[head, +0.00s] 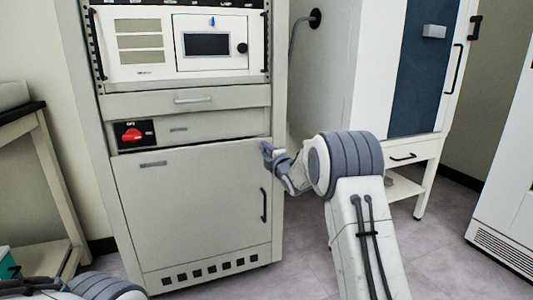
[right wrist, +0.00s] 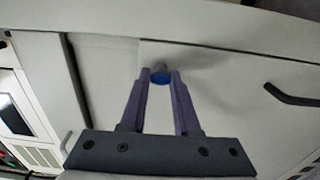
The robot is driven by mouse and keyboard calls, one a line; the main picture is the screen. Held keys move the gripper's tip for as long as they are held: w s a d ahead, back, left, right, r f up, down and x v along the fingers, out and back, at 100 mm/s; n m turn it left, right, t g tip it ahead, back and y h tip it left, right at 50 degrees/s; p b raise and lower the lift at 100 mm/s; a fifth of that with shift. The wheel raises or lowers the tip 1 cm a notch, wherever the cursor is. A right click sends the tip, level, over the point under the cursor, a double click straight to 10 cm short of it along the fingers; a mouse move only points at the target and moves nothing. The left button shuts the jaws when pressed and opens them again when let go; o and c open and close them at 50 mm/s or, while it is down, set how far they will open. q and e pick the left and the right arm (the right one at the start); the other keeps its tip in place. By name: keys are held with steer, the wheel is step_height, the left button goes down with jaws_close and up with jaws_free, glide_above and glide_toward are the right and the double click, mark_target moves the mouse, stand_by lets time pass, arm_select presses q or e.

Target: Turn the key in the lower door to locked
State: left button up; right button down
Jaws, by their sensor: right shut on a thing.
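The lower door (head: 190,200) is a closed grey panel on the tall cabinet, with a black handle (head: 264,205) at its right side. My right gripper (head: 267,149) is at the door's upper right corner. In the right wrist view its two purple fingers (right wrist: 160,80) close on a small blue key (right wrist: 160,77) at the door face. Only part of the key shows between the fingertips, and its turn angle cannot be told. In the head view the gripper hides the key and lock. Only part of my left arm shows at the bottom left, without its gripper.
A red rotary switch (head: 133,135) sits on a black plate above the door. A small blue key (head: 212,21) is in the upper panel door. A bench (head: 35,150) stands at left, a white cabinet (head: 375,70) at right. Floor shows between them.

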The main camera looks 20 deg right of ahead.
steer(key=shift+a, duration=0.1)
steer(key=c, duration=0.6)
jaws_free()
steer(key=shift+c, duration=0.2)
steer(key=s+p, duration=0.3)
steer(key=s, duration=0.7)
steer(key=shift+s+d, duration=0.2)
